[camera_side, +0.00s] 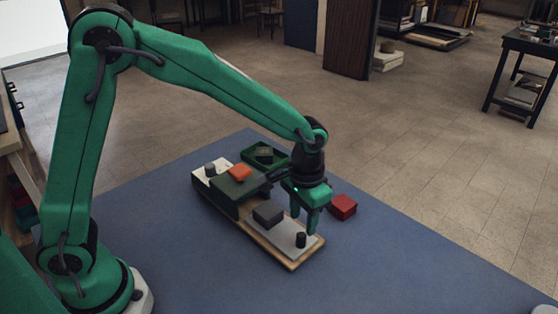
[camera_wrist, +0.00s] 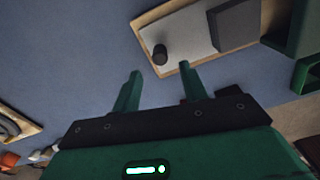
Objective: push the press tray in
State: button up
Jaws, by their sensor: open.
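The press has a dark green housing (camera_side: 232,190) on a wooden base board (camera_side: 292,265). Its light grey press tray (camera_side: 284,231) sticks out at the near right end, carrying a dark grey block (camera_side: 268,214) and a black knob (camera_side: 301,240) near its outer end. In the wrist view the tray (camera_wrist: 188,38), block (camera_wrist: 235,25) and knob (camera_wrist: 160,54) also show. My gripper (camera_side: 304,224) is open and empty, pointing down over the tray's outer end. In the wrist view the knob appears just beyond the gap between my fingertips (camera_wrist: 160,70). Contact cannot be told.
An orange block (camera_side: 239,172) lies on the housing. A grey knob (camera_side: 211,169) stands on a white plate (camera_side: 199,178) at the far end. A red box (camera_side: 342,207) and a green open box (camera_side: 264,155) stand beside the press. The blue table (camera_side: 400,270) is clear in front and right.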

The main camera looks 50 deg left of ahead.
aim_at(301, 234)
jog(key=shift+f, duration=3.1)
jog(key=shift+c, duration=0.2)
grip_shut()
